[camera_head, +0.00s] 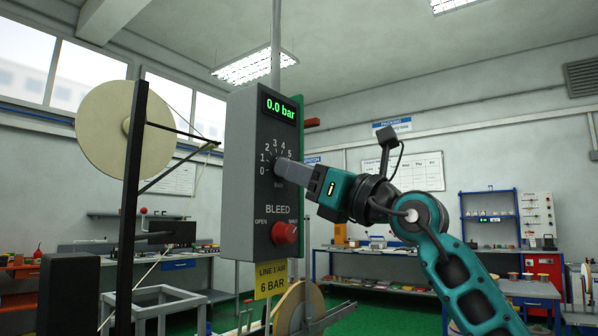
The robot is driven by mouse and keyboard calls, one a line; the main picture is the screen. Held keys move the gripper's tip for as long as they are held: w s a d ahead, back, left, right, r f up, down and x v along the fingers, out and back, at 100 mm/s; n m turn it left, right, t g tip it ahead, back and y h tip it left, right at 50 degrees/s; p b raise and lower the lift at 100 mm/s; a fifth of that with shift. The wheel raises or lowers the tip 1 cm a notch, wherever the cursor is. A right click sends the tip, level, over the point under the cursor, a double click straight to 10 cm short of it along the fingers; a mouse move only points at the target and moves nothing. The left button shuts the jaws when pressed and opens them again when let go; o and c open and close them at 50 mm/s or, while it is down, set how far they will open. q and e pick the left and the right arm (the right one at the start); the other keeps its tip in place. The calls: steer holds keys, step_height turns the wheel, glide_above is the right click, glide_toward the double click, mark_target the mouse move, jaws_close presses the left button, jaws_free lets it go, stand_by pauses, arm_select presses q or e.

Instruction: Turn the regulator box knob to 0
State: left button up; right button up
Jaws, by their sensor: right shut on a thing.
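The regulator box (247,213) is a grey upright box near the middle of the view. Its green display (279,109) reads 0.0 bar. A dial scale with numbers from 0 upward is on its front face. My right gripper (284,169) comes in from the right and is shut at the centre of the dial, on the regulator knob. The fingers hide the knob, so its pointer cannot be read. A red bleed knob (285,233) sits lower on the face, between OPEN and SHUT labels. My left gripper is not in view.
A large pale tape reel (110,128) on a dark post (130,215) stands left of the box. A yellow LINE 1 AIR 6 BAR sign (271,278) hangs below the box. Another reel (299,308) is under it. Workbenches line the back.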

arm_select(q)
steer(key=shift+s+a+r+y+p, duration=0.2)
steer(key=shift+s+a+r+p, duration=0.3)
steer(key=shift+p, duration=0.95)
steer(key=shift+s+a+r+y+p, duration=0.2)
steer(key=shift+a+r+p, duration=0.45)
steer(key=shift+p, duration=0.8)
arm_select(e)
steer(key=shift+w+d+r+n+g+y, duration=0.15)
steer(key=shift+n+g, duration=1.1)
steer(key=shift+n, duration=1.45)
steer(key=shift+w+d+r+n+g+y, duration=0.1)
steer(key=shift+n+g+y, duration=0.15)
steer(key=shift+n+g, duration=1.75)
steer(key=shift+w+d+r+n+g+y, duration=0.15)
steer(key=shift+n+g, duration=0.4)
steer(key=shift+n, duration=2.85)
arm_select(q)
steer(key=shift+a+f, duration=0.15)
arm_select(e)
steer(key=shift+a+f, duration=0.1)
steer(key=o, duration=1.1)
